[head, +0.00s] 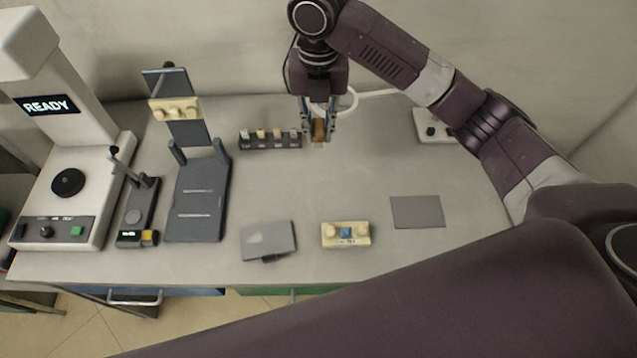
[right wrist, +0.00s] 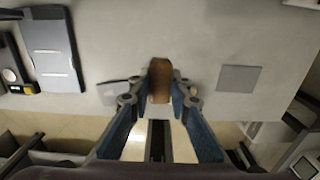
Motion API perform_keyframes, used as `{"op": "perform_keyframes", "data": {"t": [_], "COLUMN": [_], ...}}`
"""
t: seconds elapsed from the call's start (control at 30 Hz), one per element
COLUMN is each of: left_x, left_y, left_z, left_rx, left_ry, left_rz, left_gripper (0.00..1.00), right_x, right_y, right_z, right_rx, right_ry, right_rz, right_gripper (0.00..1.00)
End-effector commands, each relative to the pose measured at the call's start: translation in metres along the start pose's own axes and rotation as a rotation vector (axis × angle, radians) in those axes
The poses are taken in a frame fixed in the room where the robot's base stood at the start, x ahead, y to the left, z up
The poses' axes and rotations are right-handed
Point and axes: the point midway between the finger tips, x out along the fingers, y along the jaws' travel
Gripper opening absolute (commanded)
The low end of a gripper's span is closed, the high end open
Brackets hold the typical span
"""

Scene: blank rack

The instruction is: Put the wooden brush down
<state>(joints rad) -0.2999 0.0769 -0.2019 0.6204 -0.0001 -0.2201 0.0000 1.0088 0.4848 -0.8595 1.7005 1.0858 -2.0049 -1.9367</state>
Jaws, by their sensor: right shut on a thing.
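My right gripper (head: 318,124) is over the back middle of the grey table (head: 370,165), pointing down. It is shut on the wooden brush (head: 319,131), a small brown block between its fingertips. In the right wrist view the brush (right wrist: 160,80) sits between the blue-padded fingers of my right gripper (right wrist: 160,98). I cannot clearly tell whether the brush's lower end touches the table. My left gripper is not in view.
A dark rack (head: 270,141) with several small blanks stands just left of the right gripper. A grey mat (head: 417,212), a cream block (head: 346,235) and a grey plate (head: 268,241) lie nearer the front. A grey fixture (head: 197,200) stands left. The table's middle is clear.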

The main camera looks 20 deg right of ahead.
Motion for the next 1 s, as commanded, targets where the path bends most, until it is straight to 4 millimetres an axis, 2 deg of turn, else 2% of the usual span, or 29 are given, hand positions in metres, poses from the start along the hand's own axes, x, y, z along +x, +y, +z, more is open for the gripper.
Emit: {"op": "perform_keyframes", "data": {"t": [0.4,0.5,0.6,0.77,1.0], "left_x": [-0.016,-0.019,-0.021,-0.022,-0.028], "left_y": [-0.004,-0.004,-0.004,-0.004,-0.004], "left_z": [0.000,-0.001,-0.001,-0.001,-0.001], "left_rx": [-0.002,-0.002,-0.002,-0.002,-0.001], "left_ry": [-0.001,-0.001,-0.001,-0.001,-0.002], "left_rz": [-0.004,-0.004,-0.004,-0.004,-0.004], "left_gripper": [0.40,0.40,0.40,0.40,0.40], "right_x": [0.106,0.127,0.141,0.153,0.187], "right_y": [-0.002,-0.001,-0.001,-0.001,0.000], "right_z": [-0.003,-0.002,-0.002,-0.001,-0.002], "right_rx": [0.001,0.001,0.000,0.002,0.001], "right_ry": [0.007,0.004,0.003,0.001,0.003], "right_rz": [-0.004,-0.002,-0.001,-0.001,-0.001], "right_gripper": [0.00,0.00,0.00,0.00,0.00]}}
